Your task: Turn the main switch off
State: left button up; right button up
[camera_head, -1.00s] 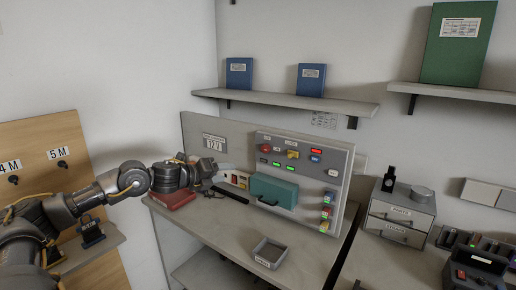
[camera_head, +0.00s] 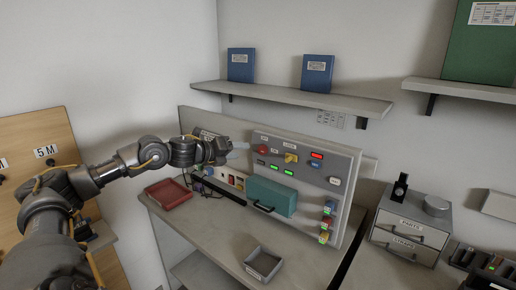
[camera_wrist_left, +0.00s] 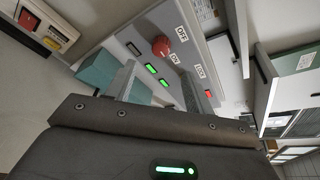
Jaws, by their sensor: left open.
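The upright control panel (camera_head: 343,163) stands at the back of the bench. A red round knob (camera_head: 262,149) sits at its upper left; in the wrist view this knob (camera_wrist_left: 161,46) has OFF and ON labels beside it. I cannot tell which label it points to. Several green lamps (camera_wrist_left: 150,69) glow near it, and a red lamp (camera_head: 317,155) is lit further right. My left gripper (camera_head: 238,147) is open and empty, just left of the red knob; its two fingers (camera_wrist_left: 160,86) show in the wrist view with the knob beyond them. My right gripper is not in view.
A teal-fronted box with a handle (camera_head: 272,195) juts out below the knobs. A yellow switch (camera_head: 290,157) is right of the red knob. A red tray (camera_head: 167,193) and a grey tray (camera_head: 263,264) lie on the bench. Shelves (camera_head: 300,99) hang above.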

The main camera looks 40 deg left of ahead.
aim_at(261, 151)
pick_arm(q)
jog(key=p+x, duration=0.3)
jog(key=x, duration=0.5)
jog(key=shift+w+d+r, duration=0.1)
jog(key=shift+w+d, duration=0.1)
jog(key=shift+d, duration=0.05)
jog(key=shift+w+f, duration=0.25)
jog(key=shift+w, duration=0.15)
jog(key=c, duration=1)
